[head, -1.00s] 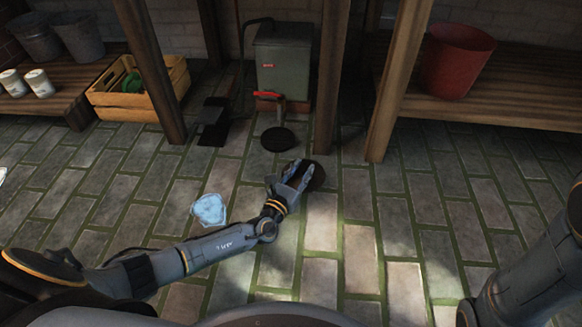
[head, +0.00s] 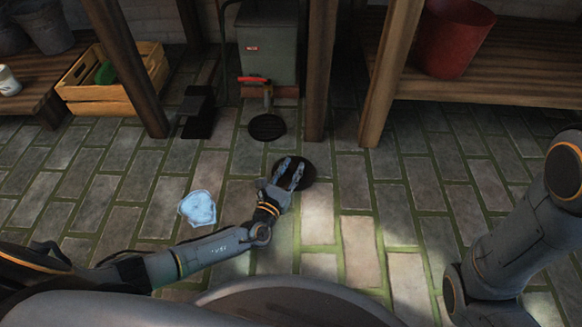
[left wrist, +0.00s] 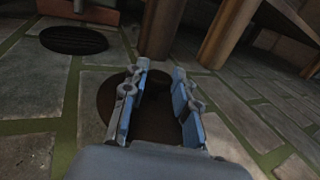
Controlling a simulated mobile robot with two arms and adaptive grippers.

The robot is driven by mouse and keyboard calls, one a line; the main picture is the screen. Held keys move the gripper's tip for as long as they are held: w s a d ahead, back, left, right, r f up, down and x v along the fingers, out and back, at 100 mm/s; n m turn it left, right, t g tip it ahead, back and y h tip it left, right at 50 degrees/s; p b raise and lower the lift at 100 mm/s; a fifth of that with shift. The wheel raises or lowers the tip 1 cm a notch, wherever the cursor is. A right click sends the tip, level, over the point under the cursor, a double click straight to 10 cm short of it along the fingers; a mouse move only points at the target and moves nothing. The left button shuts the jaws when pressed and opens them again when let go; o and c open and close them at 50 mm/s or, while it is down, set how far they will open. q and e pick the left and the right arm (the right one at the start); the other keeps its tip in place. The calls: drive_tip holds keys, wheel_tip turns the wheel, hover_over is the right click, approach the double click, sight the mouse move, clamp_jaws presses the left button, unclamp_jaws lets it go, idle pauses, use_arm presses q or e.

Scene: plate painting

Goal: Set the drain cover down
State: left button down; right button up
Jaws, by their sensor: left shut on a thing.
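The drain cover shows as a round dark brown disc (head: 308,176) low over the paving; I cannot tell whether it touches the floor. My left gripper (head: 291,172) is on it, its two fingers apart across the disc and shut on it. In the left wrist view the drain cover (left wrist: 152,112) shows between and beyond the fingers of the gripper (left wrist: 160,80), which hide parts of it. A black slatted round grate (head: 267,128) lies flat on the floor below the tap; it also shows in the left wrist view (left wrist: 74,40). My right gripper is out of view.
A grey tank (head: 268,45) with a red-handled tap (head: 255,80) stands behind the grate. Wooden posts (head: 392,90) flank it. Paving at the front right is clear.

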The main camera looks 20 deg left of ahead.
use_arm(q)
drive_tip(key=shift+f, duration=0.3)
drive_tip(key=c, duration=1)
unclamp_jaws()
drive_tip(key=shift+c, duration=0.2)
drive_tip(key=shift+r, duration=0.1)
drive_tip(key=shift+s+a+r+p, duration=0.1)
drive_tip(key=shift+s+r+p, duration=0.55)
drive_tip(key=shift+s, duration=0.2)
drive_tip(key=s+p, duration=0.1)
drive_tip(key=s, duration=0.2)
drive_tip(key=s+p, duration=0.1)
drive_tip(key=s, duration=0.2)
drive_tip(key=s+a+p, duration=0.1)
drive_tip(key=s, duration=0.2)
drive_tip(key=shift+s+f+p, duration=0.1)
drive_tip(key=shift+s+p, duration=0.1)
drive_tip(key=shift+p, duration=0.2)
drive_tip(key=shift+s+a, duration=0.1)
drive_tip(key=shift+s, duration=0.3)
